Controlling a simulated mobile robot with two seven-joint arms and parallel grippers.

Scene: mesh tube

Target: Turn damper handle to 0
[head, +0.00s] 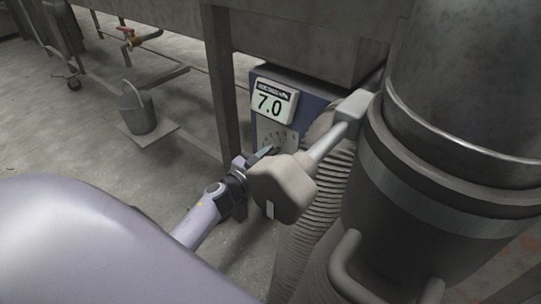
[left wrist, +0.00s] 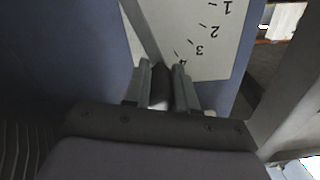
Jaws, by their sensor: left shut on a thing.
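A blue box (head: 296,92) carries a white display (head: 273,101) that reads 7.0. Below it is a pale scale plate (head: 279,134) with numbers; the left wrist view shows its marks 1, 2, 3 and 4 (left wrist: 209,47). My left gripper (head: 266,152) is at the plate's lower edge. In the left wrist view its two fingers (left wrist: 160,84) are shut on the dark grey damper handle (left wrist: 160,92), one on each side. A grey bar (left wrist: 147,32) runs from the handle up and left across the plate. In the head view the handle is mostly hidden. My right gripper is not in view.
A grey blocky head on a rod (head: 283,188) juts close to my left gripper's right side. A large metal cylinder (head: 452,90) and a ribbed hose (head: 318,215) stand at the right.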

